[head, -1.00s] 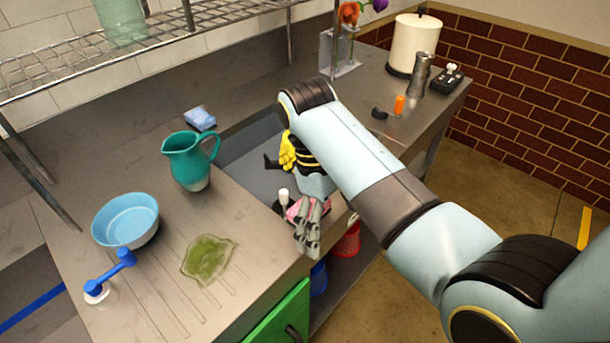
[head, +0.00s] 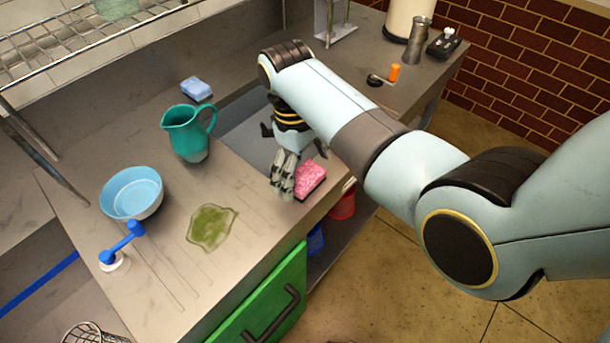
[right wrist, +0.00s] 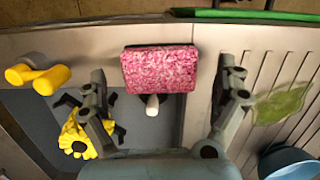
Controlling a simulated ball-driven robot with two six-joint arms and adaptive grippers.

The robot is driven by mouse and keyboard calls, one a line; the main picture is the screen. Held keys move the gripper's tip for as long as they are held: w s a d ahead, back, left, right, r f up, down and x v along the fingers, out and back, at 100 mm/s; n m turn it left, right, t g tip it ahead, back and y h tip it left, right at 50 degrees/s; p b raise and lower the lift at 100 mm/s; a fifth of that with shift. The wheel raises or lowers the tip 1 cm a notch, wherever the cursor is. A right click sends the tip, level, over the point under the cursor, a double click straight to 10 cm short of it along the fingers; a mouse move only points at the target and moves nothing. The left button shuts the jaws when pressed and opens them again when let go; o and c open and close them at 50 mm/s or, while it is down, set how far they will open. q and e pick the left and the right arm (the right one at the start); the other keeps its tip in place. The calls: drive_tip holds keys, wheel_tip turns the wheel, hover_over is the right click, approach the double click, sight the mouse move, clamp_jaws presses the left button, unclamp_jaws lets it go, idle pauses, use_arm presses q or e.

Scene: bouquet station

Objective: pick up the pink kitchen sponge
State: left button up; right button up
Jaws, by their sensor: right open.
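The pink kitchen sponge (head: 311,179) lies near the front edge of the counter, in front of the sink. It also shows in the right wrist view (right wrist: 160,68), at top centre. My right gripper (head: 283,188) is just left of the sponge in the head view. In the right wrist view its two fingers (right wrist: 165,98) are spread apart with nothing held between them. The sponge shows in the gap, beyond the fingers. I cannot tell exactly how high the fingertips are above the counter. My left gripper is not in view.
A white-topped knob (right wrist: 152,104) stands close beside the sponge. Yellow gloves (right wrist: 76,136) and a yellow object (right wrist: 38,78) are to its left in the wrist view. A green spill (head: 212,228), teal pitcher (head: 187,135) and blue bowl (head: 131,193) are on the counter's left.

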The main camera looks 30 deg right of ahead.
drive_tip(key=shift+s+f, duration=0.1)
drive_tip(key=shift+f, duration=0.8)
drive_tip(key=shift+c, duration=0.4)
drive_tip(key=c, duration=0.9)
drive_tip(key=shift+r, duration=0.1)
drive_tip(key=shift+r, duration=0.55)
wheel_tip(320, 180, up, 3)
drive_tip(key=s+d+r, duration=0.1)
drive_tip(key=s+r, duration=0.1)
drive_tip(key=s, duration=0.1)
drive_tip(key=s+d+r, duration=0.2)
drive_tip(key=s, duration=0.2)
drive_tip(key=s+d+r+p, duration=0.1)
drive_tip(key=s+d+r, duration=0.1)
drive_tip(key=s, duration=0.1)
drive_tip(key=shift+s+d+r, duration=0.2)
drive_tip(key=shift+r, duration=0.2)
